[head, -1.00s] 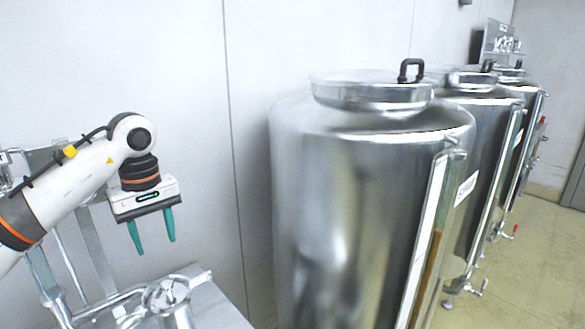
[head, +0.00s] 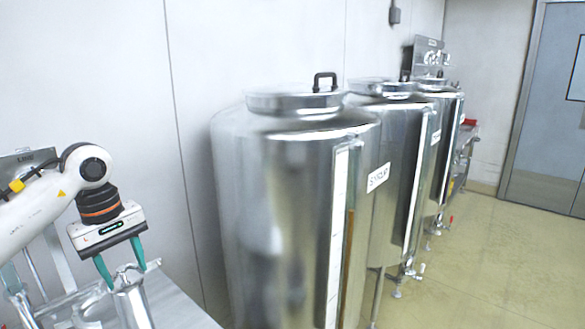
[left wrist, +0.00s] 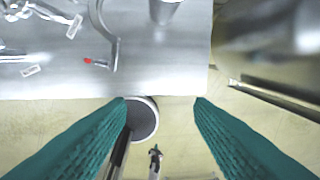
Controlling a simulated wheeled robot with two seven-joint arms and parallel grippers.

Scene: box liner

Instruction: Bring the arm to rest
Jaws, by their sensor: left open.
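My left arm comes in from the left in the head view. Its gripper (head: 124,268) points down with teal fingers spread apart and nothing between them. In the head view it is in front of a steel bench, over a metal cylindrical part. In the left wrist view the open fingers (left wrist: 160,106) also show, with floor and a round dark-topped object between and beyond them. My right gripper is in neither view.
Several large steel tanks (head: 290,200) stand in a row along the wall. A steel bench (head: 180,305) lies at the lower left, its top also in the left wrist view (left wrist: 170,70). Open floor (head: 490,260) and a door (head: 545,110) are at the right.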

